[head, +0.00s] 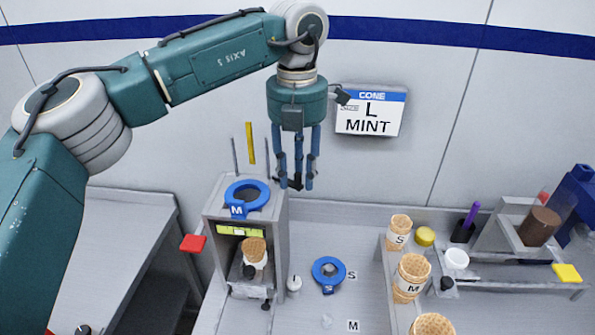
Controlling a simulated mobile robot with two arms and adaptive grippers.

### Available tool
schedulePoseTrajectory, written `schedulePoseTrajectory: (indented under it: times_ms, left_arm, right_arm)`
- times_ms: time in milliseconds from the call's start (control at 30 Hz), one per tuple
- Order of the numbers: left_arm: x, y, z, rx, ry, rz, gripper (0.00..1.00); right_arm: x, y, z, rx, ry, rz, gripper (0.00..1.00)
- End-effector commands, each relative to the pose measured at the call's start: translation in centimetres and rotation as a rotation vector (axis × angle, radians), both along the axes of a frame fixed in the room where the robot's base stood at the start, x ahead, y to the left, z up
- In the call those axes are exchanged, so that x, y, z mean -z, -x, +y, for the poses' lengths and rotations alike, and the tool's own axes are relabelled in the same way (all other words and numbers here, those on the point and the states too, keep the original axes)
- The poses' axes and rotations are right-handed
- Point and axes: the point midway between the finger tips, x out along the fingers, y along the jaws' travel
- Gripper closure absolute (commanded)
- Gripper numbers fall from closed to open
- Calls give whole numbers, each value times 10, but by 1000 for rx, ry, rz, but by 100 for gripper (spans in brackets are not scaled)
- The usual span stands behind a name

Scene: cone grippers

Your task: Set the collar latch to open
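A grey box-shaped station (278,228) stands left of centre, with a blue collar ring marked M (259,201) lying on its top. A red tab (193,243) sticks out at the station's left side, and a yellow upright bar (251,143) rises behind the ring between thin grey rods. I cannot tell which part is the collar latch or how it is set. My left gripper (296,186) points down above the station's back right corner, right of the ring and apart from it. Its fingers are spread and hold nothing. My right gripper is not in view.
A waffle cone (254,251) stands inside the station. A blue ring marked S (329,273) lies on the counter. Several cones stand in a rack (388,270) at right, near a white cup (456,260). A wall sign (370,112) reads CONE L MINT.

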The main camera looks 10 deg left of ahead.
Motion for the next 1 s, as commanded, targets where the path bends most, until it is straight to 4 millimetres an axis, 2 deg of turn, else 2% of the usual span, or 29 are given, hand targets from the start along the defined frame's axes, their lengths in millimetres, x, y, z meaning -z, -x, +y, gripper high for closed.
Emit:
schedulePoseTrajectory:
  times_ms: [267,367,700,800,1000]
  left_arm:
    - [-4,0,0,0,0,1,69]
    - [-18,0,-1,0,1,-2,69]
    - [-88,0,-1,-1,1,-2,69]
    - [-103,1,0,-1,1,-2,69]
    - [-119,1,0,0,1,0,69]
  right_arm:
    - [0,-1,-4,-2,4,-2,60]
    - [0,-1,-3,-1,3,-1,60]
    - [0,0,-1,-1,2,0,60]
    - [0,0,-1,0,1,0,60]
    - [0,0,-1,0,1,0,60]
